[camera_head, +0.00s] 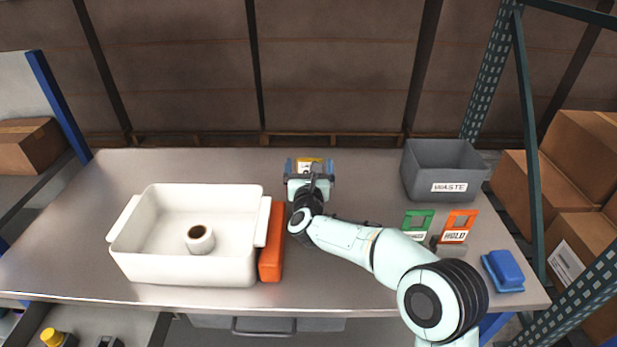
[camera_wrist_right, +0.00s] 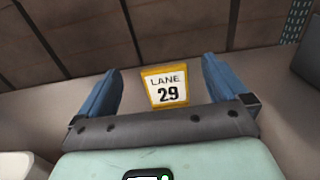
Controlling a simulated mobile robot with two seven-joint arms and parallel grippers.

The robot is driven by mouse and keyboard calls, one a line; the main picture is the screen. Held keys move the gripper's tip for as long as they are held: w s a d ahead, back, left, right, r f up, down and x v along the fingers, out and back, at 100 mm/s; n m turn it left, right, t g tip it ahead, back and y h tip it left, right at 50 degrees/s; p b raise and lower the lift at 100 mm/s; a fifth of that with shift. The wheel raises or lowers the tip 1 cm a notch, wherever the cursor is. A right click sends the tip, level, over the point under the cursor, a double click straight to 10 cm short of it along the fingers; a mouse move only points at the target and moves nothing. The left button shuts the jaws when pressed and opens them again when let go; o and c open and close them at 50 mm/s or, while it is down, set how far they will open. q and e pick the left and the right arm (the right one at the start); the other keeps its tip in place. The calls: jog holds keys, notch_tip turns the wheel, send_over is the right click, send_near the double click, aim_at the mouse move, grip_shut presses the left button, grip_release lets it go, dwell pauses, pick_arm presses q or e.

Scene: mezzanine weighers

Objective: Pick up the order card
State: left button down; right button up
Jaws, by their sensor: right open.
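My left gripper is not in view.
On the metal table (camera_head: 345,275) are a white tub (camera_head: 185,271) holding a roll (camera_head: 200,240), an orange block (camera_head: 271,245), and a grey WASTE bin (camera_head: 443,168).

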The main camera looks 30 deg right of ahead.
aim_at(309, 161)
notch_tip(309, 161, down, 4)
jog(key=shift+w+r, duration=0.1)
jog(key=shift+r, duration=0.05)
jog(key=shift+w+d+r, duration=0.2)
jog(key=shift+w+d, duration=0.15)
jog(key=shift+w, duration=0.15)
jog(key=shift+x, duration=3.1)
jog(key=shift+r, duration=0.1)
jog(key=c, duration=1.2)
